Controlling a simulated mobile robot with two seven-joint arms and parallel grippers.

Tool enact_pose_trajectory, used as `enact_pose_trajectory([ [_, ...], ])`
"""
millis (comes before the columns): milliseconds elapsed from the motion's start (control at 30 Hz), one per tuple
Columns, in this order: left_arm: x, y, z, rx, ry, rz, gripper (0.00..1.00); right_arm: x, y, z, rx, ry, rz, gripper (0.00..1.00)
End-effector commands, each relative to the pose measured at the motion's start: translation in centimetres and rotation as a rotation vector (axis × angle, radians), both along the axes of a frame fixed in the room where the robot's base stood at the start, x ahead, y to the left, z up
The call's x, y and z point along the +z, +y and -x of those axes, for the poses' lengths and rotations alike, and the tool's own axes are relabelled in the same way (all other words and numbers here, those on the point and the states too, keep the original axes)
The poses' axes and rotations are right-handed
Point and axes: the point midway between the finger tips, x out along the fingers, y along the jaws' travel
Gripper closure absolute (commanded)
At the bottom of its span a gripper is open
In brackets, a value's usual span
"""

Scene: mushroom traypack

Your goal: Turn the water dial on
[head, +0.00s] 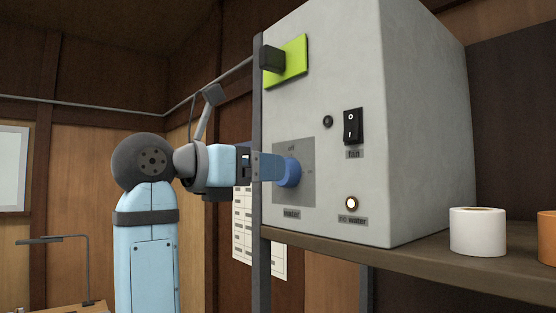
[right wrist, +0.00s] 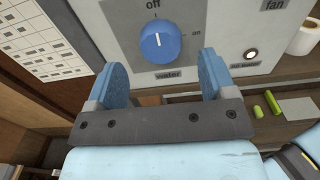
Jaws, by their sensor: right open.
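The blue water dial (head: 291,173) sits on a grey plate (head: 308,190) on the front of the white control box. In the right wrist view the dial (right wrist: 160,43) shows its white mark pointing up at "off", with "on" to its right. My right gripper (head: 274,168) is at the dial in the head view. In the right wrist view its two blue fingers (right wrist: 163,72) are spread apart, with the dial just beyond and between them. I cannot tell whether a finger touches it. My left gripper is not in view.
The control box (head: 425,120) stands on a shelf (head: 420,268). It has a black fan switch (head: 353,126), a lit "no water" lamp (head: 351,203) and a green plate with a dark knob (head: 287,62). A white roll (head: 477,232) stands on the right.

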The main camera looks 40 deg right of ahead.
Motion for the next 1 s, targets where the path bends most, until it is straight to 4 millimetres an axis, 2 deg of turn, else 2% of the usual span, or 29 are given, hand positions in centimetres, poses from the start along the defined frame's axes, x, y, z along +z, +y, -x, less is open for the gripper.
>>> enact_pose_trajectory([
  [100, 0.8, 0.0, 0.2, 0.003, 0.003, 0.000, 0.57, 0.2, -2.1, 0.3, -0.002, 0.000, 0.002, 0.23],
  [233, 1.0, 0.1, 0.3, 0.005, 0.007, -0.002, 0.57, 0.1, -3.6, 0.4, 0.000, 0.000, 0.002, 0.23],
  [400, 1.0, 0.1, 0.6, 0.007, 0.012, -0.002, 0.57, 0.0, -4.4, 0.5, 0.000, 0.000, 0.002, 0.23],
  [633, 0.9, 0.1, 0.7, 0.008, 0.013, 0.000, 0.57, 0.0, -4.4, 0.5, 0.001, 0.000, 0.002, 0.23],
  [667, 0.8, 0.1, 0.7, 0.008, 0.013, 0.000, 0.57, 0.0, -4.4, 0.5, 0.001, 0.000, 0.002, 0.25],
  [800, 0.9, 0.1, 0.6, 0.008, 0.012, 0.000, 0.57, 0.0, -4.4, 0.5, 0.001, 0.000, 0.002, 0.57],
  [867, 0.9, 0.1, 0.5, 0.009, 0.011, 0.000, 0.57, 0.0, -4.4, 0.5, 0.001, 0.000, 0.001, 0.70],
  [1000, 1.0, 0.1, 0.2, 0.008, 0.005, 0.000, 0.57, -0.1, -4.4, 0.5, 0.001, -0.002, 0.001, 0.70],
])
